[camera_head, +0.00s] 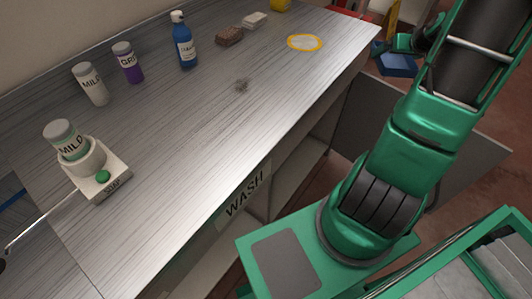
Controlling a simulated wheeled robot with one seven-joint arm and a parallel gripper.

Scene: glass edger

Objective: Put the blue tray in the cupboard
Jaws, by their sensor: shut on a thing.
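The blue tray (397,66) shows at the upper right, beyond the counter's right end and partly hidden by my arm. My gripper (402,44) is shut on the tray at its upper edge; the fingertips are small and hard to make out. The cupboard (292,170) is under the counter, with pale shelves inside and a WASH label (246,194) on its front edge. Its front stands open where I can see it. The tray is outside the cupboard, to its right. Much of the cupboard's inside is hidden by the counter top and my arm.
Grey panels (468,150), perhaps open doors, stand out beside the cupboard. The counter (190,130) holds labelled bottles, a blue bottle (184,45), a soap dispenser (103,178), a brown block (230,36) and a yellow-rimmed disc (305,43). Red floor shows at the right.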

